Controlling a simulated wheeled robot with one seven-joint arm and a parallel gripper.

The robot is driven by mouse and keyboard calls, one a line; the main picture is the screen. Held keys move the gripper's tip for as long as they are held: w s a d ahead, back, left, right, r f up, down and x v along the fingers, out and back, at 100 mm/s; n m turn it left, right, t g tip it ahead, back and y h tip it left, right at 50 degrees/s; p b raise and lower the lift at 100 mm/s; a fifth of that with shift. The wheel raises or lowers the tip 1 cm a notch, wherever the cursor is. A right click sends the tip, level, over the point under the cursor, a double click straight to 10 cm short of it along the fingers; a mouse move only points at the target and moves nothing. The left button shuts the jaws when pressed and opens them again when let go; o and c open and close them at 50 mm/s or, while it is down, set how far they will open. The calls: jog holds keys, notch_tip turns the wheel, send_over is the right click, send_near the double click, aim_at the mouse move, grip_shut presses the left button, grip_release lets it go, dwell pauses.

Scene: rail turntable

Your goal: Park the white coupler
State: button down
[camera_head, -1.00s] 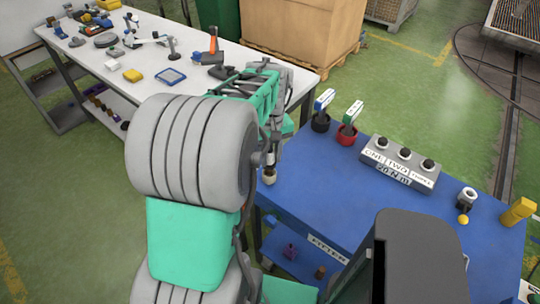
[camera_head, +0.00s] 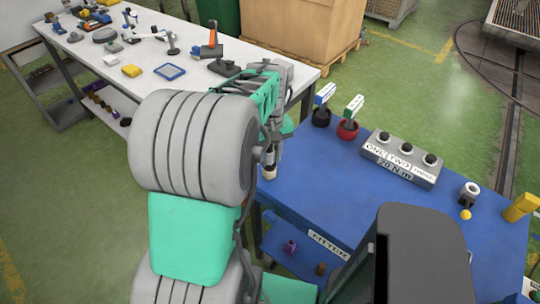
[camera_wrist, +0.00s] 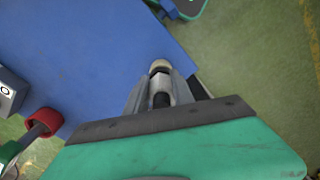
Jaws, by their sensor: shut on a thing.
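My gripper (camera_head: 269,160) is shut on a short cylinder with a pale cream end, which looks like the white coupler (camera_head: 270,174). In the wrist view the pale end of the coupler (camera_wrist: 160,67) shows between the fingers of my gripper (camera_wrist: 164,88), with a dark band below it. It hangs over the left edge of the blue table (camera_head: 310,205), near the green floor. I cannot tell how high it is above the table. My arm hides part of the gripper in the head view.
A cluttered white table (camera_head: 190,95) stands behind.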

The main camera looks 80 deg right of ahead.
aim_at(269, 147)
jog(key=shift+f, duration=0.35)
jog(key=c, duration=1)
grip_release()
notch_tip(269, 147, up, 8)
jog(key=shift+f+b, duration=0.1)
jog(key=shift+b, duration=0.35)
jog(key=shift+w, duration=0.1)
